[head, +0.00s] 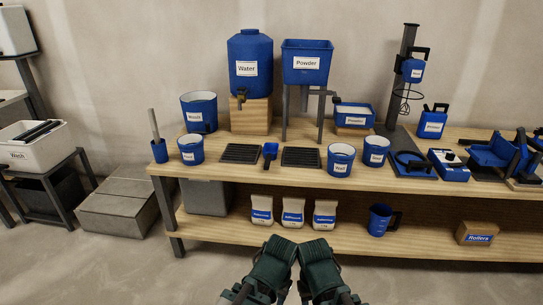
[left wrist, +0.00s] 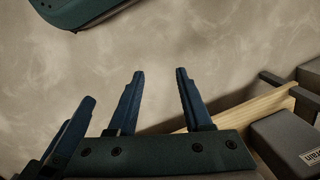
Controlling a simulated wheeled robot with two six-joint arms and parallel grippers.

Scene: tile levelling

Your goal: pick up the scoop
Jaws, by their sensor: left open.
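The blue scoop (head: 270,152) lies on the wooden bench top, between two dark grates, with its handle pointing toward the bench's front edge. My left gripper (head: 277,246) is low in the middle of the head view, in front of the bench and well apart from the scoop. In the left wrist view my left gripper (left wrist: 158,80) has its fingers apart with nothing between them, over bare floor. My right gripper (head: 313,248) is close beside the left one; its finger opening cannot be made out. The scoop is not in the left wrist view.
Dark grates (head: 240,153) (head: 301,157) flank the scoop. Blue buckets (head: 191,149) (head: 340,160) stand beyond them. The powder hopper (head: 306,62) and water tank (head: 250,60) stand behind. The lower shelf (head: 220,228) holds white bags and a blue jug (head: 379,220).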

